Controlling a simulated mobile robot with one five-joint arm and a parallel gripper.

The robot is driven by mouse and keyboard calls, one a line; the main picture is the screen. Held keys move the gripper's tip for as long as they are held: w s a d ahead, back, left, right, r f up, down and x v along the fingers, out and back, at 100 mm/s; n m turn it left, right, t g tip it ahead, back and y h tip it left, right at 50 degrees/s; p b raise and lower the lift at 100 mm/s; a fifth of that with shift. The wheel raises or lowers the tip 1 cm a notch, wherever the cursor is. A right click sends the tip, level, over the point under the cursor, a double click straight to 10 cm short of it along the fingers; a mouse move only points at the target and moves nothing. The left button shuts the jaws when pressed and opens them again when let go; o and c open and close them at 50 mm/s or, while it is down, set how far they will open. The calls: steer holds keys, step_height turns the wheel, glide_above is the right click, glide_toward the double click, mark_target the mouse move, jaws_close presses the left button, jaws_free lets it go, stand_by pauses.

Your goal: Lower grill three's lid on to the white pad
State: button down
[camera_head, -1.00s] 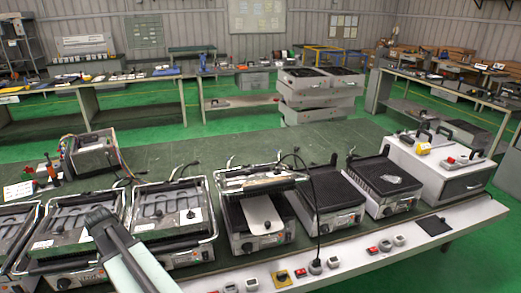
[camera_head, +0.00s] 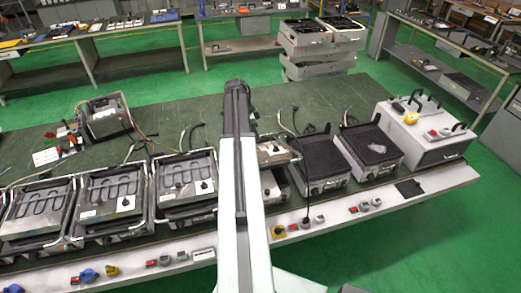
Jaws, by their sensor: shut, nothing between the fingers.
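Several contact grills stand in a row on the green bench. The grill partly behind my arm, third from the right, has its silver lid (camera_head: 275,151) held up over its dark base (camera_head: 271,186), with a gap between them. I take it as grill three; no number is readable. My arm covers its left part, and the white pad is hidden. My arm rises through the middle of the view, its dark end reaching past the grills. My gripper's fingers cannot be made out.
Three grills with looped elements, one of them here (camera_head: 185,182), stand left of my arm. Two dark-plated grills (camera_head: 371,147) and a white box (camera_head: 427,135) stand to the right. Knobs and switches line the front panel (camera_head: 335,220). The bench top (camera_head: 320,110) behind is mostly clear.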

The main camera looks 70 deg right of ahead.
steer(key=b+x, duration=0.8)
steer(key=x, duration=0.1)
steer(key=a+b+x, duration=0.1)
steer(key=b+x, duration=0.3)
steer(key=shift+w+f+b, duration=0.3)
steer(key=shift+f+b, duration=0.05)
steer(key=shift+b, duration=0.05)
steer(key=shift+s+a+f, duration=0.1)
